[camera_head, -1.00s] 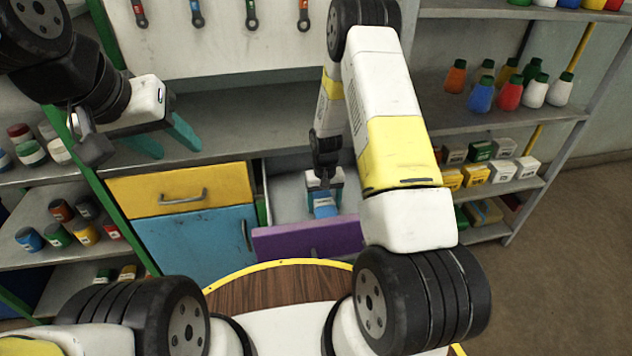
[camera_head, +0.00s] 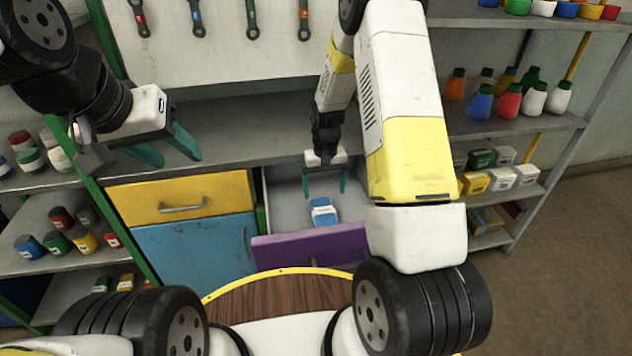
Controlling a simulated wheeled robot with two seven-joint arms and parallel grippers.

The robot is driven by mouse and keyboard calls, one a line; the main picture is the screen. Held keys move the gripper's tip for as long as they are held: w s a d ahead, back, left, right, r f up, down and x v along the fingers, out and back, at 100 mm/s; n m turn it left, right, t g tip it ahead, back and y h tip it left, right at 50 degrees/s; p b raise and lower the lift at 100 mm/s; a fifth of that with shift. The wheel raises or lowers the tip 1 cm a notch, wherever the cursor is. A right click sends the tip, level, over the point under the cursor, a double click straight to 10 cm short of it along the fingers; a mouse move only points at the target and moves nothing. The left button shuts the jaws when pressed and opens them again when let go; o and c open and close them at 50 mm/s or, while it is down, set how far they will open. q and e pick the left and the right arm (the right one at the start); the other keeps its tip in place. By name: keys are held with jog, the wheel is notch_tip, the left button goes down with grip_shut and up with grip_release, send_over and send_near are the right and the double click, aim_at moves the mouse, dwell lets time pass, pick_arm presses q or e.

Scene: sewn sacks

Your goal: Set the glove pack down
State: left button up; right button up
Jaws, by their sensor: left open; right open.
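The glove pack (camera_head: 323,212), a small blue pack with a white band, lies on the floor of the open drawer (camera_head: 311,246) with the purple front. My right gripper (camera_head: 325,192) is open and empty above the drawer, a little above and behind the pack, apart from it. My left gripper (camera_head: 172,158) is open and empty in front of the grey workbench at the left, its teal fingers spread. Nothing hides the pack's top.
A closed yellow drawer (camera_head: 181,198) and a blue cabinet door (camera_head: 196,245) are left of the open drawer. Shelves with jars (camera_head: 58,243) stand at the left; shelves with bottles (camera_head: 508,101) and boxes (camera_head: 501,179) stand at the right. Wrenches hang above the bench.

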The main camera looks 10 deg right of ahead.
jog(key=s+r+t+y, duration=0.1)
jog(key=s+r, duration=0.3)
jog(key=r, duration=0.7)
jog(key=s+r+t, duration=0.2)
jog(key=s+r, duration=0.1)
jog(key=r, duration=0.8)
jog(key=s+r+t, duration=0.1)
jog(key=s+r, duration=0.4)
jog(key=s, duration=0.4)
jog(key=s+r+t+y, duration=0.1)
jog(key=s+r+t, duration=0.1)
jog(key=s+r, duration=0.4)
jog(key=s, duration=0.3)
jog(key=shift+a, duration=0.4)
jog(key=shift+s, duration=0.1)
